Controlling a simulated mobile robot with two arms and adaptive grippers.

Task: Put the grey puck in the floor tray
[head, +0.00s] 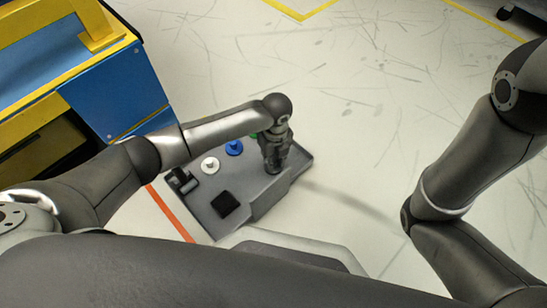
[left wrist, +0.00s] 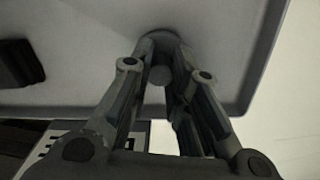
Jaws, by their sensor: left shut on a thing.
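The floor tray (head: 262,207) is a shallow grey tray on the pale floor, and it fills much of the left wrist view (left wrist: 230,42). My left gripper (head: 274,168) points down over the right part of the tray. In the left wrist view its fingers (left wrist: 160,72) are shut on the grey puck (left wrist: 158,76), a round grey piece between the tips. The fingers hide most of the puck, and I cannot tell whether it touches the tray's floor. My right gripper is out of view; only the right arm shows at the right.
A white puck (head: 210,165) and a blue puck (head: 234,147) stand in the tray, with a bit of green behind my left wrist. A black square block (head: 225,204) and a dark fixture (head: 181,182) are there too. A blue and yellow cabinet (head: 115,90) stands at upper left.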

